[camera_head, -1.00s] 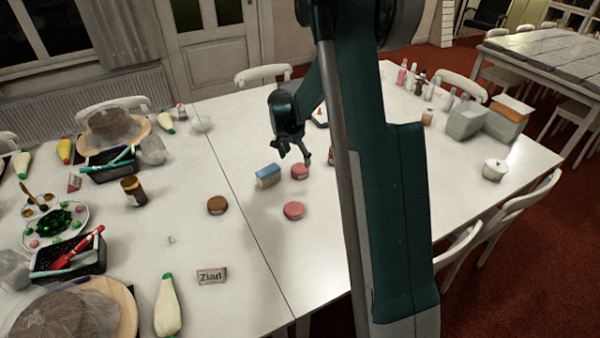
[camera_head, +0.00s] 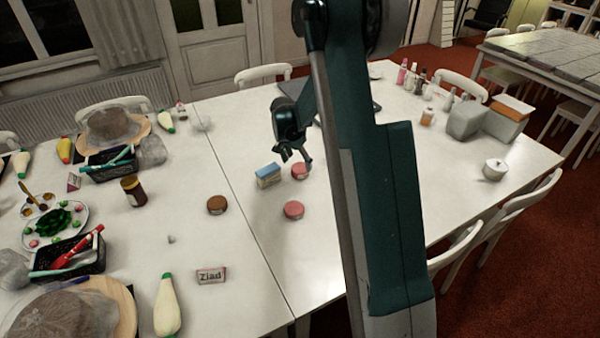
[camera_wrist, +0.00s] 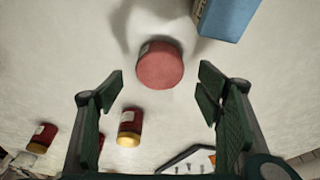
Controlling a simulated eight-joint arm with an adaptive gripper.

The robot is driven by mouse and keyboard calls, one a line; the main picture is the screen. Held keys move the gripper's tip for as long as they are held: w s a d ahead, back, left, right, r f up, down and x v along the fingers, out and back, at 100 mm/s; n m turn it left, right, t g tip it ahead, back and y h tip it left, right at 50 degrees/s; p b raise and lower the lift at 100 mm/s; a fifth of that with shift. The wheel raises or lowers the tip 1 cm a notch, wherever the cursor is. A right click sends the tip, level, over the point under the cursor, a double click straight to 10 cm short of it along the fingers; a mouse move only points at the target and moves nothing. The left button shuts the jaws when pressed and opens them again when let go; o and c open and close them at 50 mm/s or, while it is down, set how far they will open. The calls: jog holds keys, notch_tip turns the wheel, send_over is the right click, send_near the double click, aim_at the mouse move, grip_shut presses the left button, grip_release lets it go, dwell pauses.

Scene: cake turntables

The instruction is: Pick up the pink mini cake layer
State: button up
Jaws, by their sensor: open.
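Two round pink mini cake layers lie on the white table in the head view. One (camera_head: 300,172) is beside the blue-topped box, under my gripper; the other (camera_head: 293,210) lies nearer the camera. My gripper (camera_head: 298,158) is open and empty, its fingers just above the farther layer. In the wrist view a pink layer (camera_wrist: 160,68) sits ahead of the gap between my open fingers (camera_wrist: 160,92), apart from both. The other layer does not show there.
The blue-topped box (camera_head: 268,175) stands close to the layer; it also shows in the wrist view (camera_wrist: 228,16). A brown round layer (camera_head: 217,205) lies to the left. Red jars (camera_wrist: 130,128) show low in the wrist view. The table's near middle is clear.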

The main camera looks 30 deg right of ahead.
aim_at(300, 167)
jog(key=shift+f, duration=0.1)
jog(key=shift+b+x, duration=0.65)
jog(key=shift+x, duration=1.9)
jog(key=c, duration=1)
